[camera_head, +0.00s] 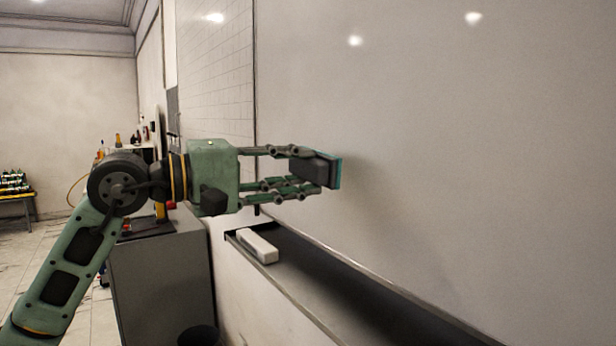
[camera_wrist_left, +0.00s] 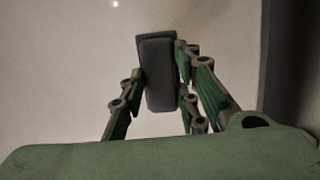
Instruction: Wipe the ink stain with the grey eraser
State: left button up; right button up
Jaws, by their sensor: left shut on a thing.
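The grey eraser (camera_head: 318,171) is a dark block with a teal face turned to the whiteboard (camera_head: 450,150). My left gripper (camera_head: 305,170) is shut on it and holds it at or very near the board; I cannot tell whether it touches. In the left wrist view the eraser (camera_wrist_left: 160,75) sits upright between the fingers (camera_wrist_left: 158,88). No ink stain shows on the visible part of the board. My right gripper is not in view.
A dark tray (camera_head: 330,290) runs along the board's lower edge. A white block (camera_head: 258,245) lies at its left end. A grey cabinet (camera_head: 165,275) stands left of the tray, beneath my left arm. The board to the right of the eraser is clear.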

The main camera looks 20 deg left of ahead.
pick_arm(q)
jog(key=shift+s+a+f, duration=0.1)
jog(key=shift+s+a, duration=0.1)
jog(key=shift+s, duration=0.15)
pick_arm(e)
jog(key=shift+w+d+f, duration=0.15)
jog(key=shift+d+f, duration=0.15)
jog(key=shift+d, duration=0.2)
pick_arm(q)
jog(key=shift+b+v, duration=0.65)
jog(key=shift+v, duration=0.4)
jog(key=shift+s+a, duration=0.25)
jog(key=shift+s, duration=0.2)
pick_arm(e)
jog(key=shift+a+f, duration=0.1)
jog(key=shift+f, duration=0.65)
